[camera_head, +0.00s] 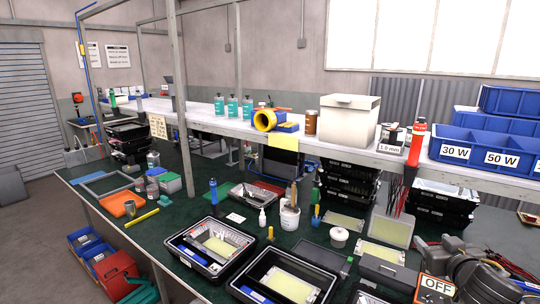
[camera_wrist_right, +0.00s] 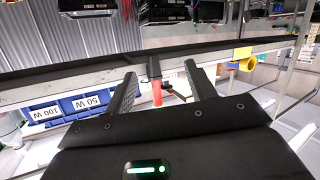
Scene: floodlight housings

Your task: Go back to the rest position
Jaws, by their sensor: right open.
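My right gripper (camera_wrist_right: 160,68) shows in the right wrist view, where the picture is upside down. Its two dark fingers are spread apart, with nothing held between them. A red bottle (camera_wrist_right: 157,94) shows beyond the fingers, at the shelf edge, apart from the gripper. In the head view, dark and grey machine-like parts crowd the lower right corner, and I cannot make out the fingertips there. My left gripper is not in either view. Two black floodlight housings, one at front centre (camera_head: 206,267) and one to its right (camera_head: 247,293), lie on the green bench.
A white tub (camera_head: 290,219) and a blue-capped bottle (camera_head: 213,192) stand on the bench. An OFF sign (camera_head: 437,287) is at lower right.

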